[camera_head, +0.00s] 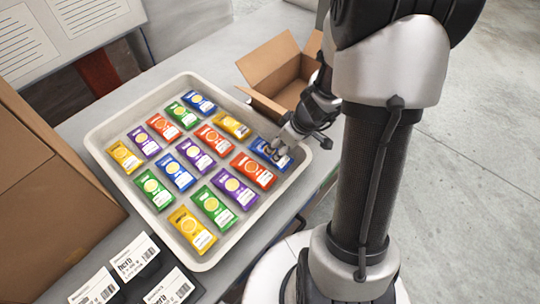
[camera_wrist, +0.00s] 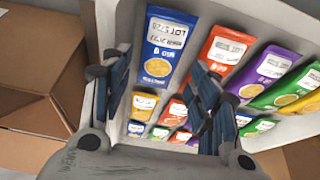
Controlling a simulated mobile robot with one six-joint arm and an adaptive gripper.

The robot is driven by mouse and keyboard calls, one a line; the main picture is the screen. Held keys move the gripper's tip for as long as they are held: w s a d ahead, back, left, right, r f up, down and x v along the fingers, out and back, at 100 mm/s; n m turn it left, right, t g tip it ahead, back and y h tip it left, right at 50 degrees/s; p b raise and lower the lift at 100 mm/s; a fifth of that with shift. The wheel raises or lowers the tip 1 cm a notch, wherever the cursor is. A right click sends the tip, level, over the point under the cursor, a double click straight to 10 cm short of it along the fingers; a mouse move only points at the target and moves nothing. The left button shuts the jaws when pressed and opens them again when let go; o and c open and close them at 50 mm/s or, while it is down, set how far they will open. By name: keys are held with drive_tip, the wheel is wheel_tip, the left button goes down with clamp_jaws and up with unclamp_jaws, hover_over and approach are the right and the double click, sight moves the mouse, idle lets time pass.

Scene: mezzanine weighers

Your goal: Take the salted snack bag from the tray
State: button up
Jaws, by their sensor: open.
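A pale tray (camera_head: 100,142) holds spaced rows of flat snack bags in blue, green, red, purple and yellow. The flavour print is too small to read, so I cannot tell which bag is the salted one. My gripper (camera_head: 274,150) is at the tray's right side, over a blue bag (camera_head: 262,156) that it partly hides. In the wrist view, my gripper (camera_wrist: 160,68) is open, its fingers either side of that blue bag (camera_wrist: 165,52). A red bag (camera_wrist: 224,52) lies beside the right finger. Contact with the bag cannot be told.
An open, seemingly empty cardboard box (camera_head: 262,62) stands behind the tray at the right. A closed carton (camera_head: 45,180) is at the left. Barcode cards (camera_head: 135,258) lie at the front left. Clear grey table (camera_head: 190,45) shows behind the tray.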

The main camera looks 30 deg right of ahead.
sight(274, 153)
drive_tip(key=b+x, duration=0.2)
drive_tip(key=x, duration=0.4)
drive_tip(key=shift+w+a+f, duration=0.1)
drive_tip(key=shift+f, duration=0.15)
drive_tip(key=c, duration=0.7)
